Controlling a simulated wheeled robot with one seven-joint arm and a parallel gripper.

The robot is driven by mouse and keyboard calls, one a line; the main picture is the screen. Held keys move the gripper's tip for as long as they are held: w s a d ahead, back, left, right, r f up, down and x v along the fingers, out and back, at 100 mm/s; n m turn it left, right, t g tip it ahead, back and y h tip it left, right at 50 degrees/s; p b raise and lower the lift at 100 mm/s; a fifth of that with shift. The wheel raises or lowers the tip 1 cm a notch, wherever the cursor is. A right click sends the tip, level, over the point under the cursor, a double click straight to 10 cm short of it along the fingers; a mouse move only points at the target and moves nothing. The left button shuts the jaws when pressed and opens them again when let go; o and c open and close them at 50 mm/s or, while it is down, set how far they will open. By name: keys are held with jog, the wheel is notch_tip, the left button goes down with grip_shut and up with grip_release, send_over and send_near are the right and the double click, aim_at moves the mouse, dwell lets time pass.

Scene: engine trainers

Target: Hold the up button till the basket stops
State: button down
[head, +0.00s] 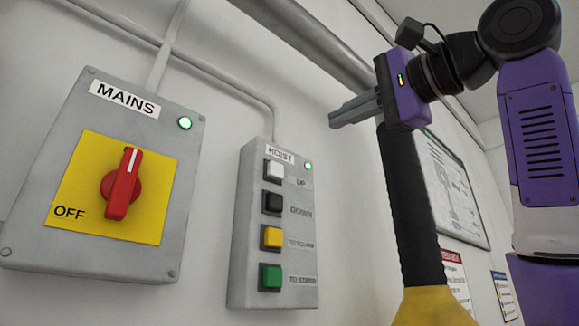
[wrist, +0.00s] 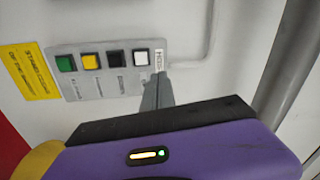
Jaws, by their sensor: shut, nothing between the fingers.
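The grey HOIST box (head: 245,225) hangs on the wall in the head view, with a lit green lamp at its top. Its white UP button (head: 274,170) is uppermost, above the black DOWN button (head: 272,203). My gripper (head: 332,120) is shut and empty, up and to the right of the box, apart from the UP button in the head view. In the wrist view the fingers (wrist: 158,88) point toward the HOIST label end, near the white UP button (wrist: 141,57); the gap to the wall is hard to judge there. The basket is not in view.
A MAINS box (head: 185,210) with a red rotary switch (head: 122,185) and lit green lamp is at left. The HOIST box also has yellow (head: 271,238) and green (head: 270,277) buttons. A black post with a yellow base (head: 435,308) stands right. Pipes run along the wall.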

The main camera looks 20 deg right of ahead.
aim_at(279, 170)
jog(key=f, duration=0.1)
jog(key=f+m, duration=0.1)
jog(key=f+m+g, duration=0.1)
jog(key=shift+w+d+h, duration=0.15)
jog(key=shift+w+h, duration=0.1)
jog(key=shift+h, duration=0.15)
jog(key=p+x, duration=0.6)
jog(key=x, duration=0.8)
jog(key=shift+f, duration=0.15)
